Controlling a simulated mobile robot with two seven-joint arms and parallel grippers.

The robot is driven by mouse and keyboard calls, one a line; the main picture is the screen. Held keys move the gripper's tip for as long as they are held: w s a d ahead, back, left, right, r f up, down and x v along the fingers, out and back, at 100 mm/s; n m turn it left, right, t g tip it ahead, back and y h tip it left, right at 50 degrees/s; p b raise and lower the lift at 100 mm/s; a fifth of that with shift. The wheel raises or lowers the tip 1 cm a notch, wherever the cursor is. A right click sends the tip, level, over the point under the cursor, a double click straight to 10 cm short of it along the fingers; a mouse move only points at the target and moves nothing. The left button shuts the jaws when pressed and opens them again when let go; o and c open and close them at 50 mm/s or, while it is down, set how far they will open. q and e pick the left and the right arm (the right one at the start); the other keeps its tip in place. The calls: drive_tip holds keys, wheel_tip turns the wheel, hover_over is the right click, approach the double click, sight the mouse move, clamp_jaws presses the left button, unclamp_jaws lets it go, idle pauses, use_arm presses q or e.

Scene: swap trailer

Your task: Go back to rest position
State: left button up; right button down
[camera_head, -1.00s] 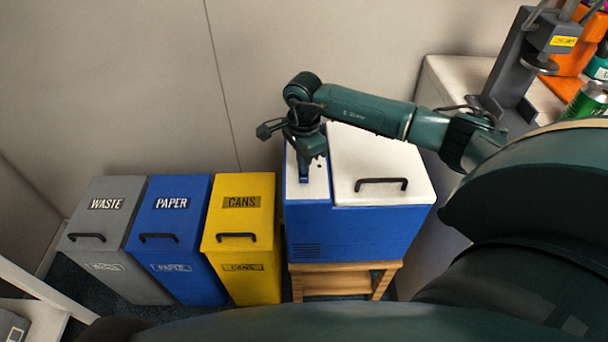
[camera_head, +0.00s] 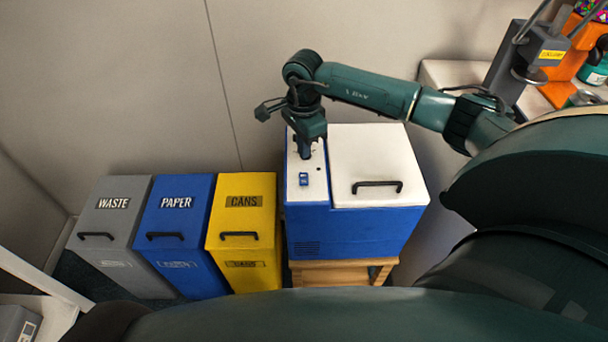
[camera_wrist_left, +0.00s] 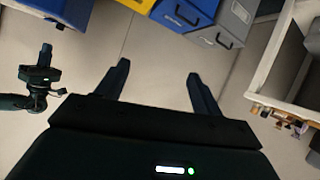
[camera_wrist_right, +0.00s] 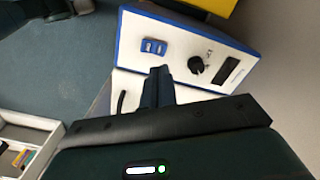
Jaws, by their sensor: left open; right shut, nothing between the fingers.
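My right gripper (camera_head: 306,152) points down over the white control panel of the blue and white chest (camera_head: 355,235), behind its blue switch (camera_head: 303,179). Its fingers are together and empty. In the right wrist view the closed fingers (camera_wrist_right: 158,86) are in front of the panel, with the blue switch (camera_wrist_right: 154,46) and a black knob (camera_wrist_right: 196,66) beyond them. I cannot tell whether the fingertips touch the panel. My left gripper is outside the head view.
Grey waste (camera_head: 113,235), blue paper (camera_head: 175,235) and yellow cans (camera_head: 242,230) bins stand left of the chest. The chest rests on a wooden stand (camera_head: 330,274). A counter (camera_head: 445,75) with grey equipment is at right. A white shelf frame (camera_head: 40,275) is at lower left.

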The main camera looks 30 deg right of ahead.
drive_tip(key=shift+a, duration=0.1)
idle(0.3)
drive_tip(key=s+a+m+y+p, duration=0.15)
drive_tip(key=s+a+y, duration=0.3)
drive_tip(key=a, duration=0.65)
drive_tip(key=s+a+m+y, duration=0.25)
drive_tip(key=a+y, duration=0.35)
drive_tip(key=a, duration=0.5)
drive_tip(key=s+a+r+m+t+y+p, duration=0.2)
drive_tip(key=a+r+m+t+y, duration=0.6)
drive_tip(key=m, duration=0.6)
drive_tip(key=d+f+m+t+h+p, duration=0.25)
drive_tip(key=d+m+t+h, duration=0.65)
drive_tip(key=m, duration=1.2)
use_arm(q)
drive_tip(key=shift+s+a+r+m+g+y+p, duration=0.2)
drive_tip(key=shift+s+a+r+y, duration=0.1)
drive_tip(key=shift+a, duration=0.2)
drive_tip(key=shift+s+a+r+m+g+y+p, duration=0.1)
drive_tip(key=shift+s+a+r+g+y, duration=0.15)
drive_tip(key=shift+a, duration=0.2)
use_arm(e)
drive_tip(key=s+d+f+m+g+h, duration=0.5)
drive_tip(key=s+f+m+g+h, duration=0.1)
drive_tip(key=s+f+m, duration=0.4)
drive_tip(key=shift+s+m, duration=0.15)
drive_tip(key=shift+m, duration=0.65)
